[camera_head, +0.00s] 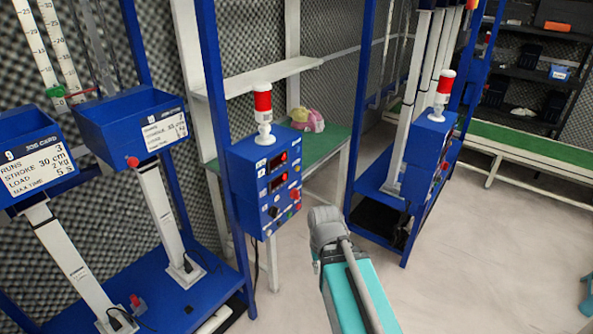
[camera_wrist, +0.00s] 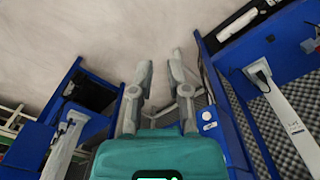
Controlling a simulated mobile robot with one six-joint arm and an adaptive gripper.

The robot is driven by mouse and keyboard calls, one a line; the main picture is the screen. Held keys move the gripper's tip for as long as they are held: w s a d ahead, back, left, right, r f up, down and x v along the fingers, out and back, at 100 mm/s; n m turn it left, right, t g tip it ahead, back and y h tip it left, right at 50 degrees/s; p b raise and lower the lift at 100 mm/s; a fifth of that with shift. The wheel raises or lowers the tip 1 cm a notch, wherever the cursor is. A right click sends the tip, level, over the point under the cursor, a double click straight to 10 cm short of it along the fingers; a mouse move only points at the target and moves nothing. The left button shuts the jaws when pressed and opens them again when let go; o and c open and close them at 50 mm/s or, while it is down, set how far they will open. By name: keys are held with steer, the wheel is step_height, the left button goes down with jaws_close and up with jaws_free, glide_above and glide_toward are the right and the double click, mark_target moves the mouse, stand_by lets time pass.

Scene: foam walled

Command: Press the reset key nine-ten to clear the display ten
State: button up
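A blue control box (camera_head: 262,182) with two red-lit displays (camera_head: 278,172) and several small buttons stands on a blue post at the centre of the head view. A red-and-white beacon (camera_head: 263,105) tops it. A second blue control box (camera_head: 430,145) with a beacon stands further right. The key labels and display digits are too small to read, so I cannot tell which key is nine-ten. In the wrist view my gripper (camera_wrist: 161,63) is open and empty, its two grey fingers apart over the pale floor. In the head view my arm ends right of and below the nearer box; the fingertips are hidden.
Two blue bins (camera_head: 132,125) with job cards stand on white posts at the left. A green-topped table (camera_head: 325,142) with pink and yellow items stands behind the nearer box. Blue frame posts (camera_head: 220,110) flank it.

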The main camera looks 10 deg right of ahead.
jaws_close()
steer(key=shift+d, duration=0.1)
stand_by(0.9)
steer(key=shift+w, duration=0.1)
steer(key=w+d+f+m+t+h+b, duration=0.1)
steer(key=w+d+m+t+b, duration=0.25)
steer(key=w, duration=0.45)
steer(key=w+d+f+m+t+h+b, duration=0.1)
steer(key=w+d+m+t+h+b, duration=0.2)
steer(key=w, duration=0.6)
steer(key=w+d+r+t+y+b, duration=0.1)
steer(key=w+r+t+b, duration=0.3)
steer(key=w+t, duration=0.2)
steer(key=w+d+r+m+t+y+b, duration=0.1)
steer(key=w+r+t+y+b, duration=0.1)
steer(key=w+r+t+b, duration=0.2)
steer(key=shift+w+t+b, duration=0.35)
steer(key=shift+w+t, duration=1.2)
steer(key=shift+w, duration=0.2)
